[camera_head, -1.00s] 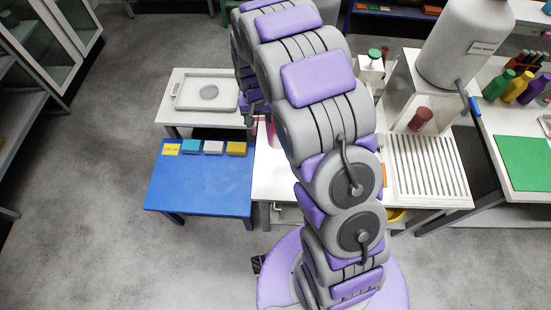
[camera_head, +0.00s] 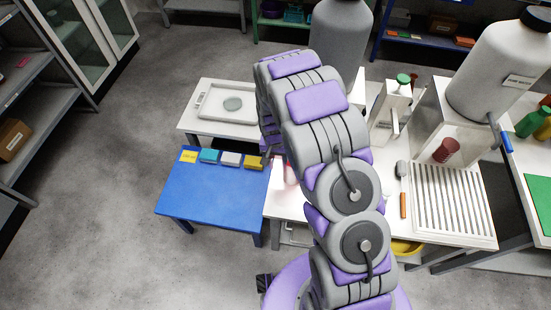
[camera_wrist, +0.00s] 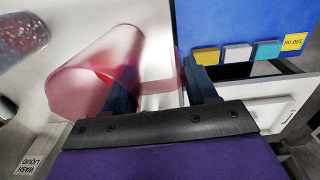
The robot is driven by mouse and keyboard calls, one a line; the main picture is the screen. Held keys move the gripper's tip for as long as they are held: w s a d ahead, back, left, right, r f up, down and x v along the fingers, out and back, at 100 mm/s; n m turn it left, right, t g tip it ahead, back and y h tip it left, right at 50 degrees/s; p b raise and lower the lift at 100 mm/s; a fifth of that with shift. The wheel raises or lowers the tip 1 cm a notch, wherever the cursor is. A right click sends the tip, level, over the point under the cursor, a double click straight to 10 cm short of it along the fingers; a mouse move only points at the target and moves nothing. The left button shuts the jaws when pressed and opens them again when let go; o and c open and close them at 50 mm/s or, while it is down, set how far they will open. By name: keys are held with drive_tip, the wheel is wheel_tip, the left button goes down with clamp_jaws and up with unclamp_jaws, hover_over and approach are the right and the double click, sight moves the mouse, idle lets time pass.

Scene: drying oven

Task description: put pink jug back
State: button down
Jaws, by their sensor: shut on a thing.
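The pink see-through jug (camera_wrist: 85,88) fills the upper left of the wrist view, lying tilted across the picture. My gripper (camera_wrist: 158,74) is shut on it, with the dark fingers on its pink wall or handle; I cannot tell which. In the head view only a small pink part of the jug (camera_head: 290,174) shows beside my arm, at the left end of the white table (camera_head: 284,206). My arm hides the rest of it and my gripper there. I cannot tell whether the jug touches the table.
A blue table (camera_head: 205,200) with coloured blocks stands left of the white table. Behind it is a white tray (camera_head: 212,123) with a grey disc. At the right are a slatted rack (camera_head: 450,205), a red cup (camera_head: 447,150), an orange-handled brush (camera_head: 402,190) and a large tank (camera_head: 500,65).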

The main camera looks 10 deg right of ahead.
drive_tip(key=shift+a+f, duration=0.1)
drive_tip(key=shift+c, duration=1.6)
unclamp_jaws()
drive_tip(key=s+d+r+p, duration=0.1)
drive_tip(key=s+r, duration=0.2)
drive_tip(key=r, duration=0.7)
drive_tip(key=s+d+r+p, duration=0.1)
drive_tip(key=s+r, duration=0.2)
drive_tip(key=r, duration=0.8)
drive_tip(key=s+d+r+n, duration=0.1)
drive_tip(key=s+r, duration=0.3)
drive_tip(key=s, duration=0.6)
drive_tip(key=s+d+r+n+g, duration=0.1)
drive_tip(key=s+r, duration=0.3)
drive_tip(key=s, duration=0.6)
drive_tip(key=s+d+r+n, duration=0.1)
drive_tip(key=s+r, duration=0.3)
drive_tip(key=s, duration=0.6)
drive_tip(key=shift+d+r+g, duration=0.35)
drive_tip(key=shift+d+g, duration=0.05)
drive_tip(key=shift+d, duration=0.25)
